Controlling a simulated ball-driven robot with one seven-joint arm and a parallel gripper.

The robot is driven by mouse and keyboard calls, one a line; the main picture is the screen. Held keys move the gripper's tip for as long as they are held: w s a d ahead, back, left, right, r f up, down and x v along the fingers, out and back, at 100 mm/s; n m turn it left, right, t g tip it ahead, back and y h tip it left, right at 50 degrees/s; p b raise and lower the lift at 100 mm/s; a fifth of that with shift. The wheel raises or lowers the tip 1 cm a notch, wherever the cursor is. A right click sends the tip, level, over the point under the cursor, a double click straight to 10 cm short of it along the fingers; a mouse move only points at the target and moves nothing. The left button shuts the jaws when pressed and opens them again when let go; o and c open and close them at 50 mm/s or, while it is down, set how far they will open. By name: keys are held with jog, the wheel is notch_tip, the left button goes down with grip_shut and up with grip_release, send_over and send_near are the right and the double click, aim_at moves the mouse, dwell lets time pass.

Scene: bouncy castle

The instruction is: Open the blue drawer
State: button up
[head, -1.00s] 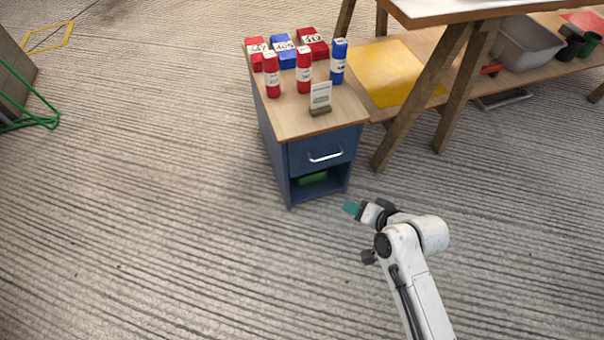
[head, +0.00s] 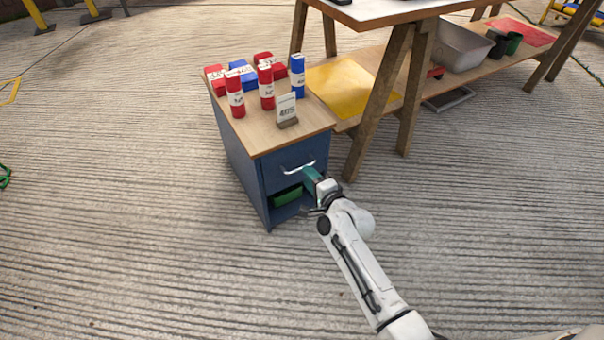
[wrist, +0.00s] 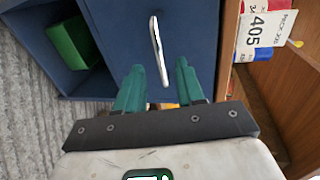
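The blue drawer (head: 283,168) is the upper front of a small blue cabinet with a wooden top. It looks closed. Its silver bar handle (head: 299,167) runs across the front in the head view. In the wrist view the drawer front (wrist: 194,32) fills the top middle, and the handle (wrist: 159,50) stands upright there. My gripper (head: 309,176) is at the drawer front, near the handle's right end. In the wrist view my gripper (wrist: 160,82) has its two teal fingers apart, with the handle's lower end between them. I cannot tell whether they touch it.
An open shelf below the drawer holds a green object (head: 287,196). Red and blue cylinders and boxes, with a label card (head: 287,109), stand on the cabinet top. A wooden trestle table (head: 384,90) with a lower shelf is at the right. The floor in front and left is clear.

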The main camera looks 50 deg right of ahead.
jog(key=shift+b+x, duration=0.45)
jog(key=shift+x, duration=1.75)
grip_shut()
